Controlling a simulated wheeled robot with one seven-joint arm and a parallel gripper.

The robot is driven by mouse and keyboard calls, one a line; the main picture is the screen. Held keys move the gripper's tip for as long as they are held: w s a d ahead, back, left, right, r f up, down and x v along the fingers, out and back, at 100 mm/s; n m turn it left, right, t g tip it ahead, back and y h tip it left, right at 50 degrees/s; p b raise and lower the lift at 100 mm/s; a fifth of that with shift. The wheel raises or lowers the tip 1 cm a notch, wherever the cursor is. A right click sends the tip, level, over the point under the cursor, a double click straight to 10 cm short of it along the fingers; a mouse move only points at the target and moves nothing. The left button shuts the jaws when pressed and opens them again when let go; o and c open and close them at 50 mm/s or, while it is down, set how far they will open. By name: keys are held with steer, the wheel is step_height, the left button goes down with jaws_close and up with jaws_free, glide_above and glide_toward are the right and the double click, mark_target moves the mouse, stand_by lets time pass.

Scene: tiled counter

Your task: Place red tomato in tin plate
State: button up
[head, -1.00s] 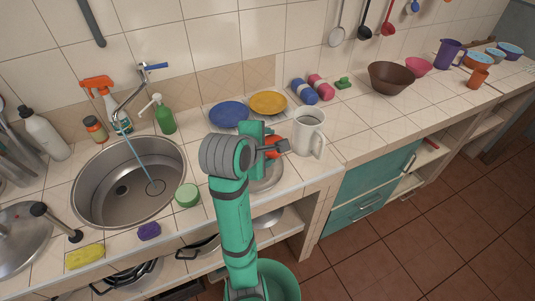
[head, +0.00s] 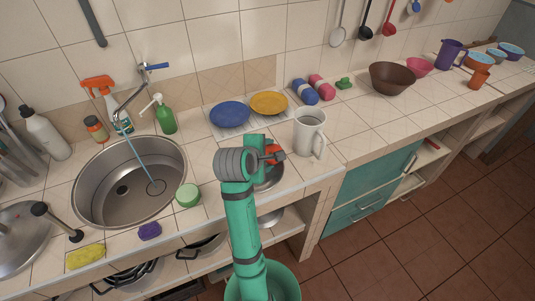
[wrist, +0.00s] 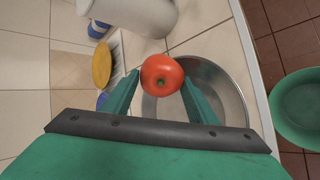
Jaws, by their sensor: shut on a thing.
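My gripper (wrist: 160,83) is shut on a red tomato (wrist: 161,73), with one finger on each side of it in the wrist view. In the head view the tomato (head: 273,153) is partly hidden by my gripper (head: 274,157). The round, grey metal tin plate (wrist: 232,92) lies behind the tomato in the wrist view, mostly to its right. In the head view the tin plate (head: 270,180) is near the counter's front edge, partly hidden by my arm. The tomato appears held above the plate's edge region; the exact height cannot be told.
A white mug (head: 309,133) stands close to the right of my gripper. Blue (head: 230,115) and yellow (head: 268,104) plates lie behind. A green bin (wrist: 300,108) stands on the floor.

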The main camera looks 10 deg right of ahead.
steer(key=shift+f, duration=0.15)
steer(key=o, duration=0.9)
steer(key=shift+s+r, duration=0.1)
steer(key=shift+r, duration=0.15)
steer(key=shift+v, duration=5.85)
steer(key=shift+a, duration=0.1)
